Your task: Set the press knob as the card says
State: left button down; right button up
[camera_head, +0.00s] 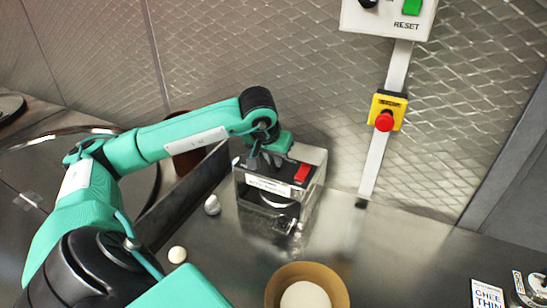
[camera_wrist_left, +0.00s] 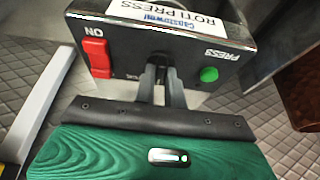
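The roti press (camera_head: 311,183) is a dark box with a shiny metal front, standing on the steel counter against the wall. My left gripper (camera_head: 262,161) is at its control panel. In the left wrist view the panel (camera_wrist_left: 132,42) has a red ON switch (camera_wrist_left: 97,58) and a green PRESS button (camera_wrist_left: 208,75). Between them the fingers of my left gripper (camera_wrist_left: 160,75) close in on both sides of the dark press knob (camera_wrist_left: 160,66). The knob's pointer and scale are mostly hidden. A white card (camera_head: 487,295) reading "GHEE THIN" lies at the lower right. My right gripper is out of view.
A yellow box with a red stop button (camera_head: 384,121) and a RESET box (camera_head: 388,20) hang on the wall. A brown bowl with a pale content (camera_head: 280,278) and white dough balls (camera_head: 177,254) are on the counter.

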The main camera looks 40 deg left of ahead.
pick_arm(q)
jog(key=shift+n, duration=0.3)
jog(key=shift+w+n+y+b, duration=0.1)
jog(key=shift+n+y+b, duration=0.3)
jog(key=shift+n, duration=0.5)
jog(key=shift+d+n+g+y, duration=0.1)
jog(key=shift+n+g+y, duration=0.3)
jog(key=shift+n, duration=1.4)
jog(key=shift+g, duration=0.3)
jog(key=c, duration=1.5)
grip_release()
jog(key=shift+o, duration=0.2)
